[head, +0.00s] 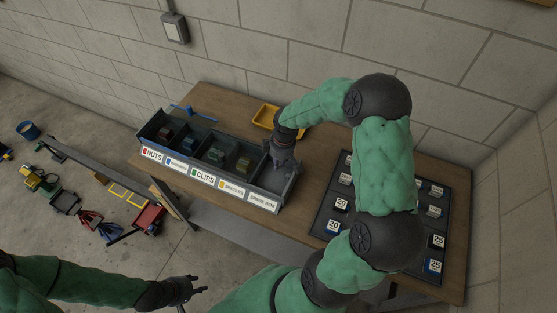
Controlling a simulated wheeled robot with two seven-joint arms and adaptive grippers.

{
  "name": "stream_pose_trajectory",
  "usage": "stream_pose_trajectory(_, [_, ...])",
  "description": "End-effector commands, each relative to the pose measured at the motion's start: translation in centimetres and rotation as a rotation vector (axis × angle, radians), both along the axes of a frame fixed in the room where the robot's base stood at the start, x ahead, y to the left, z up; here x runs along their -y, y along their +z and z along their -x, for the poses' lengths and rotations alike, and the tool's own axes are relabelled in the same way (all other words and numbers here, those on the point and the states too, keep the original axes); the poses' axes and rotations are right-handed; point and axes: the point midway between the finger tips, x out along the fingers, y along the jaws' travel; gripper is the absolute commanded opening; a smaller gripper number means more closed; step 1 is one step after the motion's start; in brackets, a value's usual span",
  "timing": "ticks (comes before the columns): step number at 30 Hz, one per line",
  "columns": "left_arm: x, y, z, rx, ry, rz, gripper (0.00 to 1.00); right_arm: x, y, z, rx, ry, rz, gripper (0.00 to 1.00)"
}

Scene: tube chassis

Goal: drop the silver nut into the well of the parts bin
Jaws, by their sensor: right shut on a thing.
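The parts bin (211,183) is a dark, long tray on the wooden table, split into labelled compartments. Its labels include NUTS, CLIPS and SPARE BOX. My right gripper (286,169) points down at the bin's right end, over or in the compartment behind the SPARE BOX label. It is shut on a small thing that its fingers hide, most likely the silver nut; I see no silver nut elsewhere. My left gripper (198,287) is in front of the table, far from the bin, and looks open and empty.
A yellow tray (265,117) lies behind the bin. A dark board (329,215) with numbered blocks is on the table's right side, partly behind my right arm. Blue parts (190,110) lie at the back left. Several coloured items are on the floor at left.

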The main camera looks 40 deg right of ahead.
Motion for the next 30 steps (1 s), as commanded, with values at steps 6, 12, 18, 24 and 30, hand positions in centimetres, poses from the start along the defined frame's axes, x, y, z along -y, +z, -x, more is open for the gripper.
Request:
stream_pose_trajectory(6, [0.0, 0.0, 0.0, 0.001, 0.0, 0.0, 0.4, 0.0, 0.0, 0.0, 0.001, 0.0, 0.0, 0.07])
stream_pose_trajectory(12, [0.0, 0.0, 0.0, 0.001, 0.0, 0.0, 0.4, 0.0, 0.0, 0.0, 0.0, 0.0, 0.001, 0.48])
stream_pose_trajectory(18, [0.0, 0.0, 0.0, 0.001, 0.0, 0.0, 0.4, 0.0, 0.0, 0.0, 0.0, 0.0, 0.001, 0.48])
stream_pose_trajectory(24, [0.0, 0.0, 0.0, 0.001, 0.0, 0.0, 0.4, 0.1, 1.0, 0.0, 0.004, 0.001, 0.003, 0.48])
stream_pose_trajectory(30, [0.0, 0.0, 0.0, 0.001, 0.0, 0.0, 0.4, 0.3, 4.5, 0.3, 0.006, 0.0, 0.003, 0.48])
